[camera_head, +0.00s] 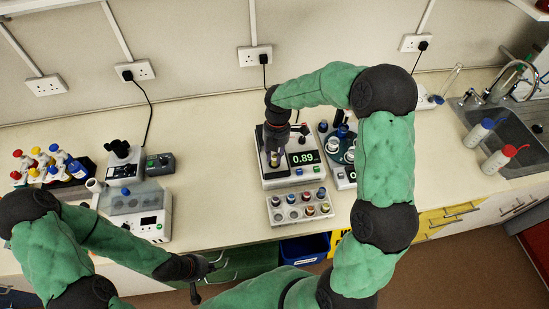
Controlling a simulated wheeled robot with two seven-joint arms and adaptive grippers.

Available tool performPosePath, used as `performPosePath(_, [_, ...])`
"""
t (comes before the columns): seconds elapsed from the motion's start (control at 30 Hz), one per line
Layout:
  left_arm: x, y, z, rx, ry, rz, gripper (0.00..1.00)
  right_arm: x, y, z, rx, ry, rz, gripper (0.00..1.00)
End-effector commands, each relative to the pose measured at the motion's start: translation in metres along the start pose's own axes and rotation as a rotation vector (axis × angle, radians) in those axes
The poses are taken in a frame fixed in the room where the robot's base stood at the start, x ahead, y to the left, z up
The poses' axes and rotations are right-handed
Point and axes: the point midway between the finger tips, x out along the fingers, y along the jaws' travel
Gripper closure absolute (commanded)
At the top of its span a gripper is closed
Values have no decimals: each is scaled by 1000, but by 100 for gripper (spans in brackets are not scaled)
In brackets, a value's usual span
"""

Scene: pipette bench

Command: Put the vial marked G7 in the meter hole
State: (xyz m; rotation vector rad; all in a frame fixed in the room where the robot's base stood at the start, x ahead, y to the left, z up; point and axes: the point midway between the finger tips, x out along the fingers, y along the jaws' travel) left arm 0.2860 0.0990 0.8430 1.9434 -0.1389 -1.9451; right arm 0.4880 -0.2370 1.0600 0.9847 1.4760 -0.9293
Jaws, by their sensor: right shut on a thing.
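My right gripper (275,152) reaches down over the white meter (290,181), whose display reads 0.89. It is shut on a small vial (275,161) with a pale yellowish part showing below the fingers. The vial's mark is too small to read. The meter hole is hidden behind the gripper and vial, so I cannot tell whether the vial is in it or above it. My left gripper (209,277) is open and empty, low in front of the bench edge.
A pale rack (274,214) with several coloured-cap vials stands in front of the meter. A device with a round carousel (341,150) is close on the right. Boxy instruments (152,196) and coloured bottles (47,166) stand left; a sink (495,125) is far right.

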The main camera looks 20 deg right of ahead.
Motion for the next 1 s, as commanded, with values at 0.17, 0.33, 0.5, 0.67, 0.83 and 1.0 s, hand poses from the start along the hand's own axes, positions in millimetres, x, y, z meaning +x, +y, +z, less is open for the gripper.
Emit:
performPosePath(0.17, [1,0,0,0,0,0,100,20,14,16,0,0,0,98])
performPosePath(0.33, [1,0,0,0,0,0,100,26,19,21,0,-1,2,98])
performPosePath(0.5, [2,-1,0,0,0,0,100,40,22,25,0,1,-1,98])
performPosePath(0.67, [3,-1,0,0,0,0,100,60,23,28,0,0,-1,98])
performPosePath(0.83, [2,-1,0,0,0,0,100,61,24,28,0,-1,2,98])
performPosePath(1.0, [4,-1,0,0,0,0,100,63,24,28,0,-1,2,98])
